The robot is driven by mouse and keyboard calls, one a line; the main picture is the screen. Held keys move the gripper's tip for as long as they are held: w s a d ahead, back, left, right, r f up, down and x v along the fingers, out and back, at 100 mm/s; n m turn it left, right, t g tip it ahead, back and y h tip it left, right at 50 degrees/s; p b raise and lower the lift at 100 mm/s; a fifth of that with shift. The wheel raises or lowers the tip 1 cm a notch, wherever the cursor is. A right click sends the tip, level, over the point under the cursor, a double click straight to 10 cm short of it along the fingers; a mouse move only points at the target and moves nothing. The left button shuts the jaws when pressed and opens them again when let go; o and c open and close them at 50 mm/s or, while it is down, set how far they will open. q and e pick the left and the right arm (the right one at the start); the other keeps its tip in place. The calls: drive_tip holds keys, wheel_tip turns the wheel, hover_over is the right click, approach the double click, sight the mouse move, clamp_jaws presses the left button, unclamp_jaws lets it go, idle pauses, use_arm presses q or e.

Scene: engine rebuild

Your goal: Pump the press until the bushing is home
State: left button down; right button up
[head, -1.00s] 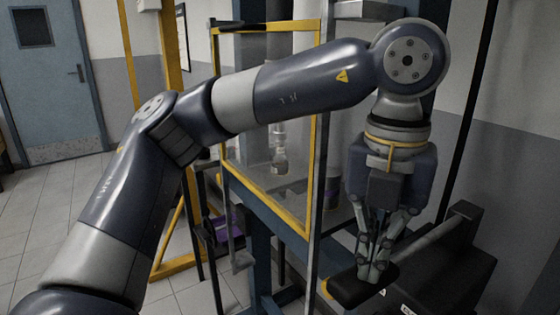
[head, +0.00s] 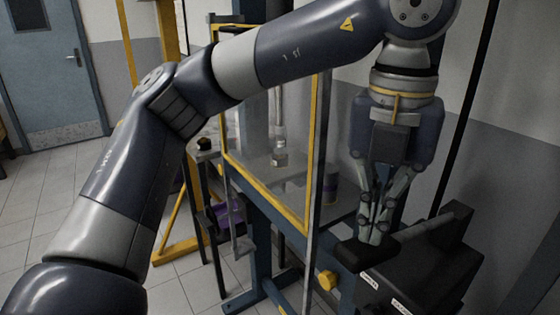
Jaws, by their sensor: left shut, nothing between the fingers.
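The press (head: 262,222) has a blue frame and stands in the middle, behind a clear guard with a yellow frame (head: 222,110). A pale metal ram (head: 279,150) shows through the guard. I cannot make out the bushing. The black pump unit (head: 430,275) is at the lower right, with a flat black pad, seemingly its handle end (head: 352,255), at its left. My left gripper (head: 372,238) points down with its fingers shut and empty. Its tips are at the top of the pad, seemingly touching it. My right gripper is out of view.
A yellow knob (head: 326,280) sits low beside the pump unit. A dark container (head: 331,187) stands behind the guard. A yellow post (head: 167,60) rises behind the press. A blue door (head: 50,85) and open tiled floor (head: 80,190) are at the left.

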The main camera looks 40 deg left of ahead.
use_arm(q)
drive_tip(key=shift+f+b, duration=1.1)
drive_tip(key=shift+f, duration=0.2)
use_arm(e)
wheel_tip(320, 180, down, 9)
drive_tip(key=b, duration=0.7)
use_arm(q)
wheel_tip(320, 180, down, 14)
drive_tip(key=b, duration=0.4)
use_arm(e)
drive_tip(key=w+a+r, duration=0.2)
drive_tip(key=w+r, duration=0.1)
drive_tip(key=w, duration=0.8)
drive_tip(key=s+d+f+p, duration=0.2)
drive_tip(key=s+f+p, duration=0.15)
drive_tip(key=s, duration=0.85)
use_arm(q)
wheel_tip(320, 180, up, 17)
drive_tip(key=p, duration=0.9)
drive_tip(key=shift+f, duration=0.25)
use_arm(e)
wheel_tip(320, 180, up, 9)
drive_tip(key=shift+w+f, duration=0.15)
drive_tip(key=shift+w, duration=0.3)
use_arm(q)
drive_tip(key=shift+f, duration=0.1)
